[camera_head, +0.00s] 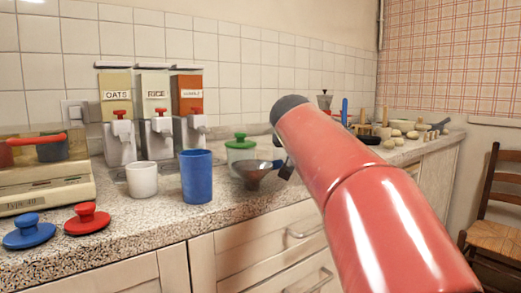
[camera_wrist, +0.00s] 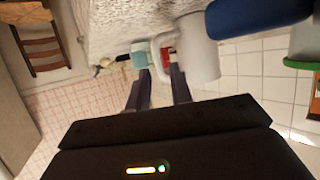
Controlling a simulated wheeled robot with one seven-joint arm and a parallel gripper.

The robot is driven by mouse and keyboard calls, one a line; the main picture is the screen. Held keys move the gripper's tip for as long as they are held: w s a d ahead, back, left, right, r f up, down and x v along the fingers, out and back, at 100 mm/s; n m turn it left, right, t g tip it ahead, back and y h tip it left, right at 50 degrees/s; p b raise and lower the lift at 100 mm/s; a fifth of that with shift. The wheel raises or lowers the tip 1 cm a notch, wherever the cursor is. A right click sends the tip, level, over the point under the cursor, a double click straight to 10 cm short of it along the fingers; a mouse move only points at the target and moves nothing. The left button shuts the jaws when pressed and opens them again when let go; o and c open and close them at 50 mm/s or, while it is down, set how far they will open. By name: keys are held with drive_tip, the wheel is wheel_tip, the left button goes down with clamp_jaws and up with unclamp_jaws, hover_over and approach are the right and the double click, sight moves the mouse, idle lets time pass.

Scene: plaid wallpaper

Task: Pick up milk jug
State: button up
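The milk jug (camera_wrist: 203,52) appears as a pale grey vessel with a loop handle in the wrist view, which looks upside down. In the head view my gripper (camera_head: 285,169) is just right of the jug, mostly hidden behind my red arm.
A blue cup (camera_head: 196,178) and a green-lidded jar (camera_head: 240,152) stand close to the jug. A white cup (camera_head: 142,180), dispensers (camera_head: 157,120), red (camera_head: 87,219) and blue (camera_head: 29,231) lids and a scale (camera_head: 40,185) are left. Several small items (camera_head: 405,128) fill the far right counter.

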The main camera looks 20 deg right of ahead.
drive_tip(key=p+x, duration=0.1)
drive_tip(key=x, duration=0.6)
drive_tip(key=shift+w+d, duration=0.2)
drive_tip(key=shift+d, duration=0.1)
clamp_jaws()
drive_tip(key=shift+r, duration=0.1)
